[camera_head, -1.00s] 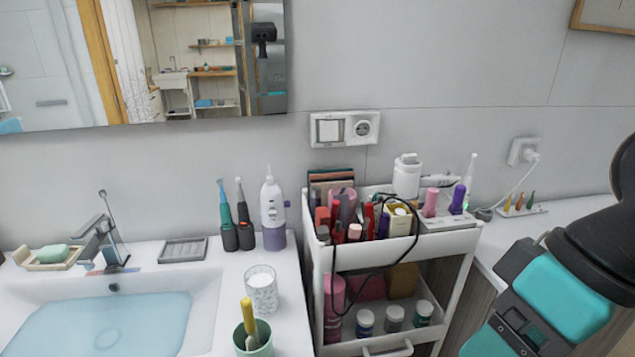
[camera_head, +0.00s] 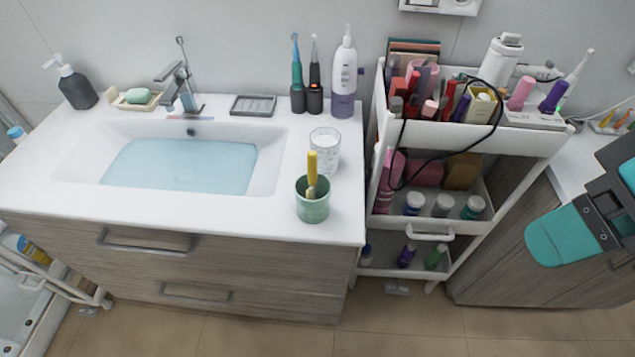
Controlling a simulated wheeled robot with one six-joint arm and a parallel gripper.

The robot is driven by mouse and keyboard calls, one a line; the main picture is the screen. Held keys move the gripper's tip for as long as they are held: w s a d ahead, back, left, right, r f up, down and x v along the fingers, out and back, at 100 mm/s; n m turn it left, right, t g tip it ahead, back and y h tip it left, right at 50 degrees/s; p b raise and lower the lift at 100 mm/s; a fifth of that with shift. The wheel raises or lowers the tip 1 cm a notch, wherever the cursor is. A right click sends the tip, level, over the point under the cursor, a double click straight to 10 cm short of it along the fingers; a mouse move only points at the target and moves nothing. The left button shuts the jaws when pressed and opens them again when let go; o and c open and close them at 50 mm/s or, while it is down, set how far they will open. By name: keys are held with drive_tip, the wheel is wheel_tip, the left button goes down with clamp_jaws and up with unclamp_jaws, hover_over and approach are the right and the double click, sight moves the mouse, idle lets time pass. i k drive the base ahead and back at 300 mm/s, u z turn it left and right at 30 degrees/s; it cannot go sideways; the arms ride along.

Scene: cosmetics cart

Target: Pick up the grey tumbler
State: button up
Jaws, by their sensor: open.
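The grey tumbler (camera_head: 325,150) looks like a clear, greyish patterned glass. It stands upright on the white washbasin counter, right of the basin and near the counter's right end. Part of my arm, teal and black, shows at the right edge, well away from the tumbler over the right-hand cabinet.
Two electric toothbrushes (camera_head: 306,98) and a white-and-purple bottle (camera_head: 343,80) stand behind the tumbler. A crowded white cart (camera_head: 480,138) with a loose black cable is to the right. The basin (camera_head: 115,150) holds water. Floor (camera_head: 400,325) in front is clear.

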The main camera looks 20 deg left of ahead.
sight(327, 141)
drive_tip(key=u, duration=2.1)
drive_tip(key=i, duration=0.8)
drive_tip(key=z, duration=1.45)
